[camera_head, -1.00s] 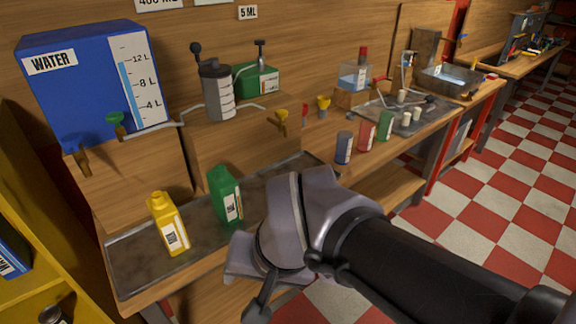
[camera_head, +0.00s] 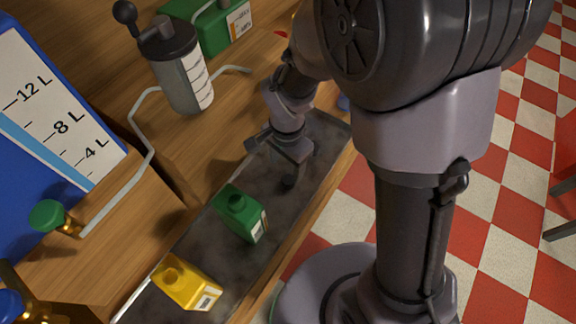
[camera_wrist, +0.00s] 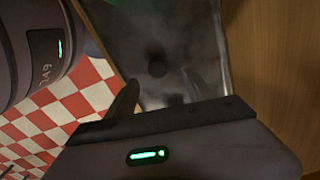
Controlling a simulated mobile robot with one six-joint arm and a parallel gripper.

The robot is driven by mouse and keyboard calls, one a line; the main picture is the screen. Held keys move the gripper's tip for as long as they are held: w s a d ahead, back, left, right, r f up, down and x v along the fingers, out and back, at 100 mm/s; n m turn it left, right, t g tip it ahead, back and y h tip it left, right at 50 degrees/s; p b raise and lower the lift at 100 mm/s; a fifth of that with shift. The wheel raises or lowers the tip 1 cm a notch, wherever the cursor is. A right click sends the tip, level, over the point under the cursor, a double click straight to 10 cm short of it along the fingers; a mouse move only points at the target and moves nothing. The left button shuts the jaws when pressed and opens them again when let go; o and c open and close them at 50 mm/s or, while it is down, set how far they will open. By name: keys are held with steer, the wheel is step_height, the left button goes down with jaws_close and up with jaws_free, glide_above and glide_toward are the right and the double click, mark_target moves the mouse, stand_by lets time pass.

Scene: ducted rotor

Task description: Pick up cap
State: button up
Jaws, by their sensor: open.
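My gripper (camera_head: 271,166) is open and points down over the grey metal tray (camera_head: 268,178), just behind the green bottle. In the wrist view, a small dark round shape (camera_wrist: 157,68) shows on the tray beyond the jaws; it may be the cap, but the picture is too dark to be sure. The green bottle (camera_head: 240,214) stands upright on the tray with a dark green round top. The yellow bottle (camera_head: 187,284) stands nearer, with a yellow round top. I cannot tell whether these tops are separate caps. Nothing shows held in the gripper.
The blue water tank (camera_head: 22,190) with its green-handled tap (camera_head: 47,215) is at the left. A grey pump canister (camera_head: 182,75) and a green can (camera_head: 222,25) stand on the wooden shelf behind the tray. The checkered floor lies to the right.

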mark_target(289, 179)
steer(key=f+b, duration=0.1)
steer(key=f, duration=0.1)
steer(key=f+b, duration=0.1)
steer(key=f, duration=0.2)
steer(key=f+b, duration=0.1)
steer(key=f, duration=0.1)
steer(key=shift+d+f+b, duration=0.3)
steer(key=shift+r, duration=0.15)
jaws_close()
